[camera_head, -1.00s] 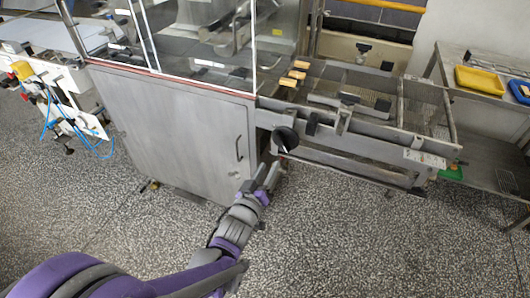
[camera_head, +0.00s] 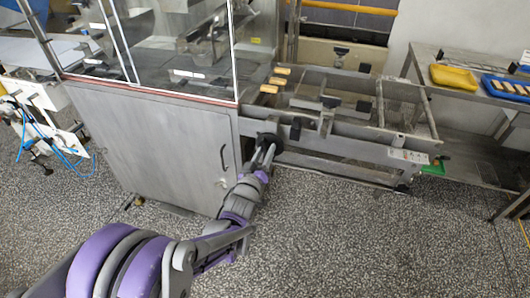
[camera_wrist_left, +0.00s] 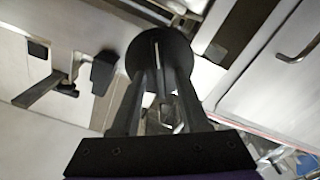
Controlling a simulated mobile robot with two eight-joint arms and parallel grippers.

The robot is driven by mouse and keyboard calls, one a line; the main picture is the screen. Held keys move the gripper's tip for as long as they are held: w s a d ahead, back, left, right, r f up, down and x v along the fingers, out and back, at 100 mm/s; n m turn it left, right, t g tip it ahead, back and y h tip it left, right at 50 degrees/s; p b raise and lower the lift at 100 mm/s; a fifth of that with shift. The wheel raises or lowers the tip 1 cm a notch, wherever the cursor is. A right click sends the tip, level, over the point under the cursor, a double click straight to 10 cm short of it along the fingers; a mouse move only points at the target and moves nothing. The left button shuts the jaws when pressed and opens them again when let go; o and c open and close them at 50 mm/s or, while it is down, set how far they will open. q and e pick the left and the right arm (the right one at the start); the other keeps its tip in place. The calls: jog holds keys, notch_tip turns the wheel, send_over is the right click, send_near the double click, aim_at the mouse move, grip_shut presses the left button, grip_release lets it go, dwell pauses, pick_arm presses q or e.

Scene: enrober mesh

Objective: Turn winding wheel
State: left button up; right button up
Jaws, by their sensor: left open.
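The winding wheel is a black disc on the side of the steel machine. In the head view only part of the wheel (camera_head: 269,137) shows above my left gripper (camera_head: 264,153). In the left wrist view the wheel (camera_wrist_left: 160,48) is straight ahead, with a thin pale line on its face. There, the two fingers of my left gripper (camera_wrist_left: 163,75) are apart and reach up to the lower part of the disc. I cannot tell whether they touch it. My right gripper is not in view.
The steel cabinet (camera_head: 160,150) with a door handle stands left of the wheel. A conveyor frame (camera_head: 350,148) extends to the right, with a black knob (camera_head: 295,128) near the wheel. A yellow tray (camera_head: 453,77) and a blue tray (camera_head: 505,87) sit on the right table. The speckled floor in front is clear.

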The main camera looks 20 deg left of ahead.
pick_arm(q)
jog(key=shift+w, duration=0.1)
grip_shut()
jog(key=shift+m, duration=0.3)
jog(key=m, duration=0.4)
jog(key=shift+d, duration=0.15)
jog(key=shift+d+f+m, duration=0.1)
jog(key=shift+d+m, duration=0.1)
jog(key=shift+m, duration=3.15)
jog(key=shift+d+m, duration=0.15)
jog(key=shift+m, duration=3.2)
